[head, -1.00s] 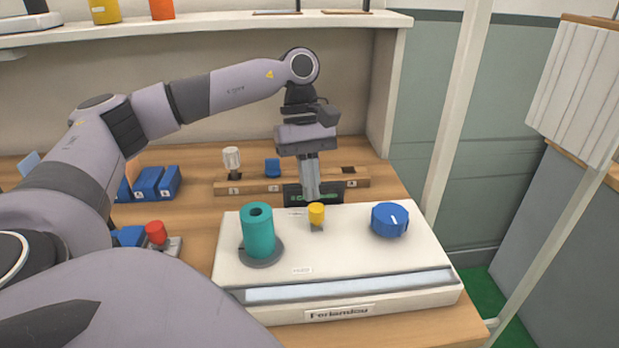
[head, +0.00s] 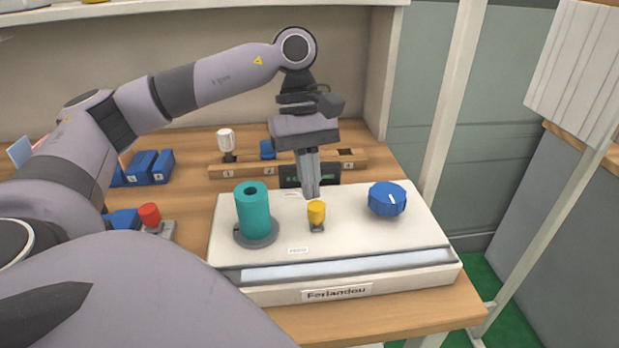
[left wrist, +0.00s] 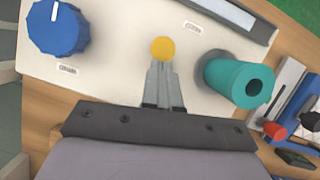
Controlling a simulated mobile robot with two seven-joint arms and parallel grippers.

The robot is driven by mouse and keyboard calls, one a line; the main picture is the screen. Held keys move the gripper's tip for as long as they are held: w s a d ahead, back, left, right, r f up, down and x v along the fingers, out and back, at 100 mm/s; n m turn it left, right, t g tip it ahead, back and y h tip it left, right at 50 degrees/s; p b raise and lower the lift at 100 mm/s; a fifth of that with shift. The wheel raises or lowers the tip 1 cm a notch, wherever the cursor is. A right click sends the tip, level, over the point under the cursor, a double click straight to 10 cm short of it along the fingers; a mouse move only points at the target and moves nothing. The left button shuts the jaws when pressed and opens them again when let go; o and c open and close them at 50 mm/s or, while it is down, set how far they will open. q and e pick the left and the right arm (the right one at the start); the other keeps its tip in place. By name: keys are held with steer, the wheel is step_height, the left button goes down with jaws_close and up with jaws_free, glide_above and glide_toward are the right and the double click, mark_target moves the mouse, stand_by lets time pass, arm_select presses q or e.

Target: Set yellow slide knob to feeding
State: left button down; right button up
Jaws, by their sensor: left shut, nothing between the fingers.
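The yellow slide knob (head: 316,212) stands on the white device (head: 420,231), between the teal cylinder (head: 254,214) and the blue dial (head: 387,199). My left gripper (head: 312,193) is shut and empty, pointing down just behind the knob. In the left wrist view the knob (left wrist: 163,48) is right at the tips of the shut fingers (left wrist: 161,66); I cannot tell whether they touch it. The slot under the knob is mostly hidden, and no feeding label is readable. My right gripper is not in view.
A wooden strip (head: 221,171) with numbered slots lies behind the device, beside a small dark display (head: 295,175). A white post (head: 446,130) stands on the right.

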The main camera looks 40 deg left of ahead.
arm_select(q)
steer(key=v, duration=0.7)
stand_by(0.4)
